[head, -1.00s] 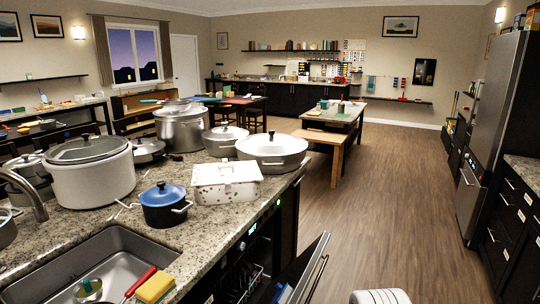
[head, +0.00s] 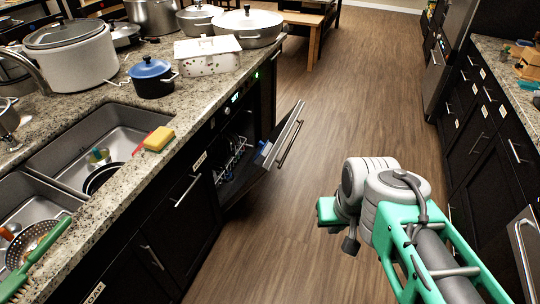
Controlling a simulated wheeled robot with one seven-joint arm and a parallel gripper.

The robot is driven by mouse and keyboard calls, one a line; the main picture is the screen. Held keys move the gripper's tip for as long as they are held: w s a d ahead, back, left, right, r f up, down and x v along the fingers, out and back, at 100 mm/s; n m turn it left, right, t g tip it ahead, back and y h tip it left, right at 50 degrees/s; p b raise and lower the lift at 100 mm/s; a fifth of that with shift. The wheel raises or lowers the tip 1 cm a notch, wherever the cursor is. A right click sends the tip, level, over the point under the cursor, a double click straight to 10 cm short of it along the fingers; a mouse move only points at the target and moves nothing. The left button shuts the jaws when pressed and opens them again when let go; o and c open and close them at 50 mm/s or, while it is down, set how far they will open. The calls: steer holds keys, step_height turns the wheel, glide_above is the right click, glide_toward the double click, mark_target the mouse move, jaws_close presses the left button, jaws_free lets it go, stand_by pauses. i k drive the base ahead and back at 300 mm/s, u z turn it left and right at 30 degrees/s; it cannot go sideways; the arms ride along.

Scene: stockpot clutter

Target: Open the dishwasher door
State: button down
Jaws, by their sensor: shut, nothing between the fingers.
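The dishwasher door (head: 281,143) is tilted partly open, with a long silver bar handle (head: 290,135) along its upper edge. Behind it the dark dishwasher cavity shows a wire rack (head: 232,155) with some dishes. A lit control strip (head: 236,97) is above the opening. My gripper (head: 338,228) is at the end of my green and grey arm, right of and nearer than the door, over the floor. It looks shut and empty, apart from the door and handle. My own wrist partly hides it.
The granite counter (head: 185,128) left of the door holds a sink (head: 100,140), a yellow sponge (head: 159,139), a blue-lidded pot (head: 152,78) and other pots. Dark drawers (head: 480,130) line the right side. The wooden floor between (head: 340,110) is clear.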

mark_target(260, 161)
steer(key=u, duration=0.4)
steer(key=i, duration=0.75)
steer(key=u, duration=0.6)
steer(key=i, duration=0.6)
